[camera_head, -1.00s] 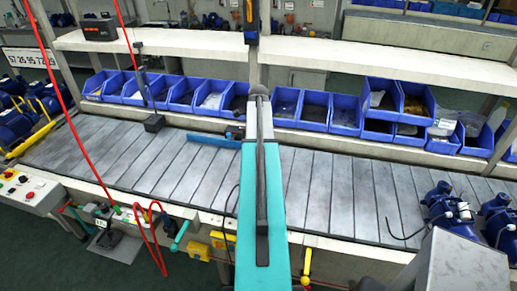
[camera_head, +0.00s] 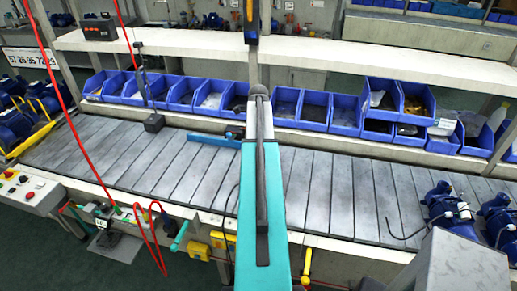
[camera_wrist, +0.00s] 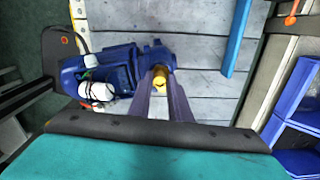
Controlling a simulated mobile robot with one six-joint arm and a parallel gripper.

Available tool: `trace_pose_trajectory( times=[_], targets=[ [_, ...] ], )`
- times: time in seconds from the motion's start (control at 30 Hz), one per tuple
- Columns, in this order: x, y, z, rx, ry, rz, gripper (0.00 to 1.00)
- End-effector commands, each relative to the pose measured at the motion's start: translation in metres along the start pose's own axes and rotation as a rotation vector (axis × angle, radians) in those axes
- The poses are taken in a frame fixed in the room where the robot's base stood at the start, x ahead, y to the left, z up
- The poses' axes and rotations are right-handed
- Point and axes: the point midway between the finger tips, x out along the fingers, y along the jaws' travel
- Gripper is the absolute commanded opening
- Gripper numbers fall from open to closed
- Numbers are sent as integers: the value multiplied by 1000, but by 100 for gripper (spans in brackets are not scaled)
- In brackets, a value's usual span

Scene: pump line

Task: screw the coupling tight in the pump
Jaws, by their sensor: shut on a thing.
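In the wrist view a blue pump (camera_wrist: 100,70) lies on the grey slatted bench, with a white part and a cable on its left side. A brass-coloured coupling (camera_wrist: 160,75) is at the pump's right end, against its port. My gripper (camera_wrist: 161,84) is shut on the coupling, a finger on either side of it. The fingers hide part of the coupling, so I cannot tell how deep it sits in the port. In the head view my arm hides the gripper and the coupling.
The slatted bench (camera_head: 330,190) is largely clear around my arm. A blue bar (camera_head: 213,139) lies on it. Blue bins (camera_head: 345,115) line its back edge under a white shelf (camera_head: 400,55). More blue pumps (camera_head: 445,210) stand at the right. A red hose (camera_head: 90,165) hangs at the left.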

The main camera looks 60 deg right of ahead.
Motion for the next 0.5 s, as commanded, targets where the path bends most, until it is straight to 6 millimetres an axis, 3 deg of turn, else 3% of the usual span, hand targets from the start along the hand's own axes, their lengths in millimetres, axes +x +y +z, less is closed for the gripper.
trace_pose_trajectory(
  times=[0.5],
  targets=[
    [0,0,0,264,0,0,0]
  ],
)
